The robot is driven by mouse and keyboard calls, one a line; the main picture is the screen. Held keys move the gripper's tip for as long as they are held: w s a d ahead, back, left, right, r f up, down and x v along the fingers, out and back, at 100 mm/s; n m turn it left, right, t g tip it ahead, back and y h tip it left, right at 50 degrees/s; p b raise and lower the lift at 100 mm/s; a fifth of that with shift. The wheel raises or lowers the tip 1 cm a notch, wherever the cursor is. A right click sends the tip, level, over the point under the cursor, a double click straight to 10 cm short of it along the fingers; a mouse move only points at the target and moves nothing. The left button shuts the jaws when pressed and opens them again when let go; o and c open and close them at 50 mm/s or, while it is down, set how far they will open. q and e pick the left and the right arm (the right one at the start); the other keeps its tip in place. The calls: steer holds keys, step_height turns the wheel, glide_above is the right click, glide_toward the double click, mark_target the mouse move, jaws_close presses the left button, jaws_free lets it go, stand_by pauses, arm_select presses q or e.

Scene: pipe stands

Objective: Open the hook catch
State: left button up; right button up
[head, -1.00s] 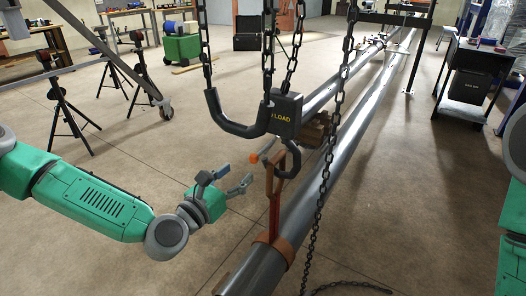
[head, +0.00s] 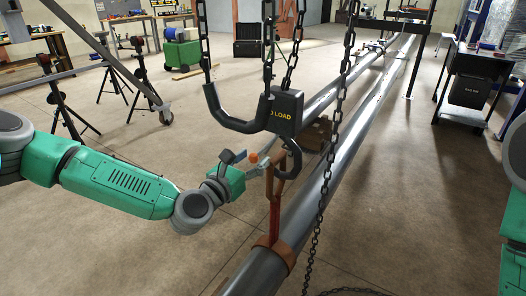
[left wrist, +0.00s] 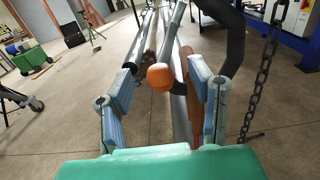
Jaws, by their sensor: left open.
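The black hook block (head: 286,112), marked with yellow "LOAD" lettering, hangs on chains above the pipe. Its dark hook (head: 292,163) is below it, with a rust-red strap (head: 275,205) running down to a collar on the grey pipe (head: 320,185). A small orange knob (head: 253,157) sticks out left of the hook. My left gripper (head: 250,162) is open at the knob. In the left wrist view the orange knob (left wrist: 160,78) appears between the two spread fingers of my left gripper (left wrist: 163,72); I cannot tell whether they touch it. My right gripper is out of view.
A thick black curved bar (head: 228,118) hangs left of the block, close above my left gripper. A long chain (head: 335,130) hangs to the right. Tripod stands (head: 65,100) are at the left and a dark cart (head: 470,90) at the right.

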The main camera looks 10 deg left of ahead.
arm_select(q)
steer(key=c, duration=1)
steer(key=shift+w+a+r+m+p, duration=0.1)
steer(key=shift+a+r+m+p, duration=0.2)
steer(key=shift+m, duration=0.5)
steer(key=shift+w+a+r+m+p, duration=0.1)
steer(key=shift+a+r+m+p, duration=0.2)
steer(key=shift+m, duration=0.5)
steer(key=shift+w+a+r+m+p, duration=0.1)
steer(key=shift+a+r+m+p, duration=0.15)
steer(key=shift+m, duration=0.55)
steer(key=shift+r, duration=0.1)
